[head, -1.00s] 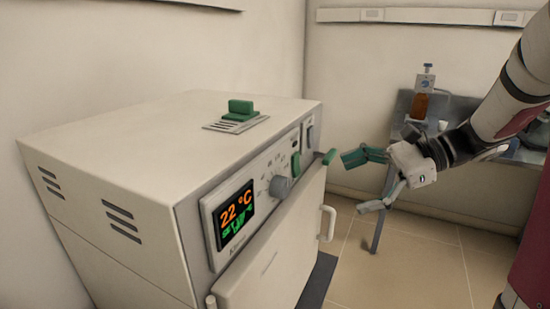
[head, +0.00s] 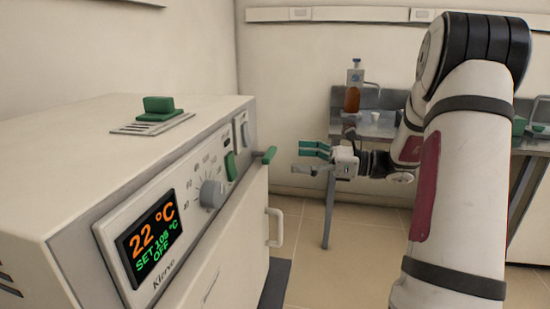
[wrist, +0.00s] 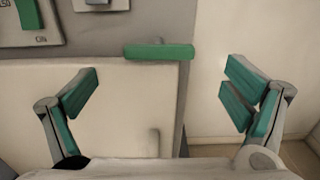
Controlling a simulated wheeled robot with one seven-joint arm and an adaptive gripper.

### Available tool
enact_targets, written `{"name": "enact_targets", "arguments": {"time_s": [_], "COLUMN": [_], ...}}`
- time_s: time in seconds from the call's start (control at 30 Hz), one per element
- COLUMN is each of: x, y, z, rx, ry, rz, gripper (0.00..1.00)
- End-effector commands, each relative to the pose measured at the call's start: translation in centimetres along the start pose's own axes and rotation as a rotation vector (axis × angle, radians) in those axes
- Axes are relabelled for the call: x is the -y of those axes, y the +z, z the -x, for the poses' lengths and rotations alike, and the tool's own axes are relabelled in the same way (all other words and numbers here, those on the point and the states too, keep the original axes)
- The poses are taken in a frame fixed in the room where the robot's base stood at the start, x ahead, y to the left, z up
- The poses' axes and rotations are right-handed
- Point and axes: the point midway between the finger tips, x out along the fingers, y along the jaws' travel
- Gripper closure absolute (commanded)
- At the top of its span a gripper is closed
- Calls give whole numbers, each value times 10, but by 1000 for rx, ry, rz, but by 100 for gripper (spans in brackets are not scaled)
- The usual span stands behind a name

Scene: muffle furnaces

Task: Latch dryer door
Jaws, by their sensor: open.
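The dryer (head: 120,130) is a cream box at the left of the head view, its display reading 22 °C, SET 105 °C, OFF. Its door (head: 235,245) looks closed against the front, with a pale vertical handle (head: 275,228). A green latch lever (head: 265,156) sticks out at the door's upper right corner. In the wrist view the latch lever (wrist: 160,51) lies horizontal across the top corner of the door (wrist: 110,105). My gripper (head: 315,158) is open and empty, apart from the lever. In the wrist view its green-padded fingers (wrist: 160,100) stand either side, below the lever.
A grey table (head: 350,100) behind my gripper holds an amber bottle (head: 353,90) and a small white cup (head: 375,116). A green vent knob (head: 159,105) stands on the dryer top. Open tiled floor (head: 305,240) lies right of the dryer.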

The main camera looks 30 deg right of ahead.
Motion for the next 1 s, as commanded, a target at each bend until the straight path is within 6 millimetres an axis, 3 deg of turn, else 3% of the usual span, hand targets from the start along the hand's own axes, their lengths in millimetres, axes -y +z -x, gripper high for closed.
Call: {"name": "enact_targets", "arguments": {"time_s": [0.1,0.3,0.77,1.0], "x": [-1,-1,0,0], "y": [-1,0,0,0], "z": [-24,-51,-63,-62], "rx": [0,-1,-1,-1], "ry": [3,3,1,1], "rz": [0,1,0,0], "gripper": [5,5,5,53]}}
